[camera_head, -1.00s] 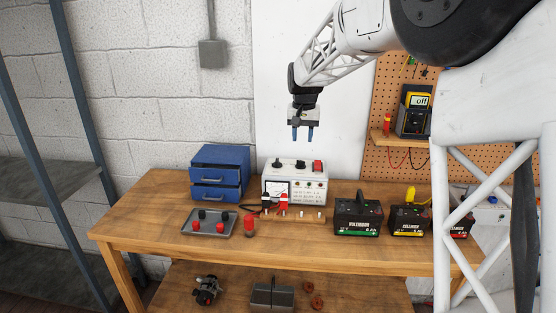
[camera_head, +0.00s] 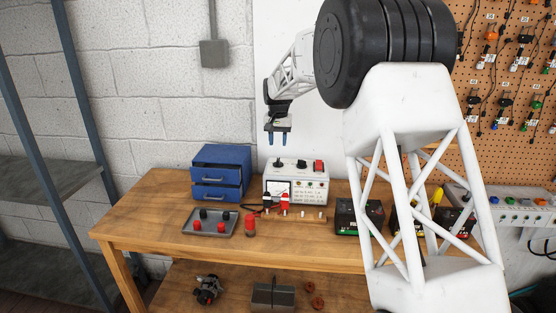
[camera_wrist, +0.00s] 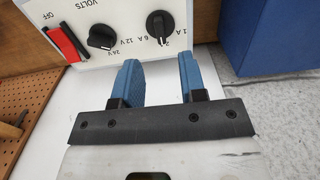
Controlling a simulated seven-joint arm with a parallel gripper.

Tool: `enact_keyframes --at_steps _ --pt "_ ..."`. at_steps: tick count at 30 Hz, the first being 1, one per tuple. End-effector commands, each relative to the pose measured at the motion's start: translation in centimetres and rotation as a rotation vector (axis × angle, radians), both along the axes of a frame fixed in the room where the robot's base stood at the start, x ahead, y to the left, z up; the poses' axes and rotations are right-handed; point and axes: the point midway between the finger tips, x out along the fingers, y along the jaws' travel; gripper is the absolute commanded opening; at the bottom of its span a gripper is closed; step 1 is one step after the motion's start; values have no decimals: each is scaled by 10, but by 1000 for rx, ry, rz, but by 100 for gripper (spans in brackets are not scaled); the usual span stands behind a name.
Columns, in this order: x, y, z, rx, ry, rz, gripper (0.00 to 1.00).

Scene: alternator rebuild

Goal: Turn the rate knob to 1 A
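The white charger (camera_head: 312,186) stands at the back of the bench with two black knobs and a red switch on top. The rate knob (camera_head: 277,163) is the left one in the head view. In the wrist view, upside down, the rate knob (camera_wrist: 160,27) has amp marks around it, and its white pointer seems to face the "2" mark, not the 1 A mark. The volts knob (camera_wrist: 102,37) and red switch (camera_wrist: 65,42) are beside it. My gripper (camera_head: 277,139) is above the rate knob, apart from it. Its blue fingers (camera_wrist: 158,60) are open and empty.
A blue drawer cabinet (camera_head: 221,165) stands left of the charger. A grey tray (camera_head: 187,230) with red and black parts and a red cylinder (camera_head: 250,225) lie in front. Batteries are at right, partly behind my arm.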

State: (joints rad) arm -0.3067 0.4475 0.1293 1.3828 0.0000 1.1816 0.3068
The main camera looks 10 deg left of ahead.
Motion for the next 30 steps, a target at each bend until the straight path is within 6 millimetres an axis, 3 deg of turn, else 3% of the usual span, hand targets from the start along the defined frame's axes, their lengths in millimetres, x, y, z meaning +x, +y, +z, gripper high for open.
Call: enact_keyframes --at_steps 11,30 --pt "0 0 -10 0 1 0 38" --pt "0 0 -74 0 1 0 38"
